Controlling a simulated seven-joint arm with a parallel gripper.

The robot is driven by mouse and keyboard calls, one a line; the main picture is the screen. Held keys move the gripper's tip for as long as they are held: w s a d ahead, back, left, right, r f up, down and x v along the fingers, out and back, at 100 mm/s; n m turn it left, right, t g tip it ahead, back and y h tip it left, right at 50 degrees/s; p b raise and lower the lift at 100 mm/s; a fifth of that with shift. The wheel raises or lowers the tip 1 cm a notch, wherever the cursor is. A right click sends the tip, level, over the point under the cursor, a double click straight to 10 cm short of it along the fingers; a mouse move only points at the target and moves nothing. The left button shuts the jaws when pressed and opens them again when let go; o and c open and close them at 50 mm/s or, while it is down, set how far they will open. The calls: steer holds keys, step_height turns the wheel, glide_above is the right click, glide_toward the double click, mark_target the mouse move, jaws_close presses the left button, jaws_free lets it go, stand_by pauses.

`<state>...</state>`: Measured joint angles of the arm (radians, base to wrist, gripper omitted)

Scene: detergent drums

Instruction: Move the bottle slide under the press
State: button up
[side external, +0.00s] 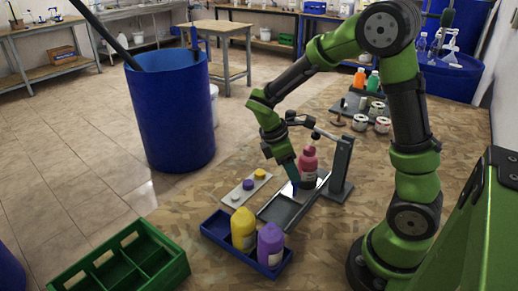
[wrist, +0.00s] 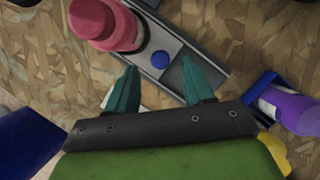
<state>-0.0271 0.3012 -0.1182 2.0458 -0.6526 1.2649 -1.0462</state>
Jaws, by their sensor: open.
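The bottle slide (wrist: 178,47) is a grey plate with a blue knob (wrist: 160,60), carrying a pink-red bottle (side external: 308,166). It sits on a grey track (side external: 272,212) beside the press (side external: 342,165), a dark upright post with an arm reaching over the bottle's area. The bottle stands upright near the post; whether it is exactly under the press head is unclear. My gripper (side external: 295,190) is low over the track, in front of the bottle. In the wrist view my gripper (wrist: 159,68) is open, with the knob between and just beyond its fingertips.
A blue tray (side external: 215,229) holds a yellow bottle (side external: 243,230) and a purple bottle (side external: 271,245) near the track's front end. A pale plate with caps (side external: 244,190) lies left of the track. A green crate (side external: 120,265) and a blue drum (side external: 172,115) stand further left.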

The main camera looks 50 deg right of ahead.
steer(key=shift+x, duration=1.75)
jaws_close()
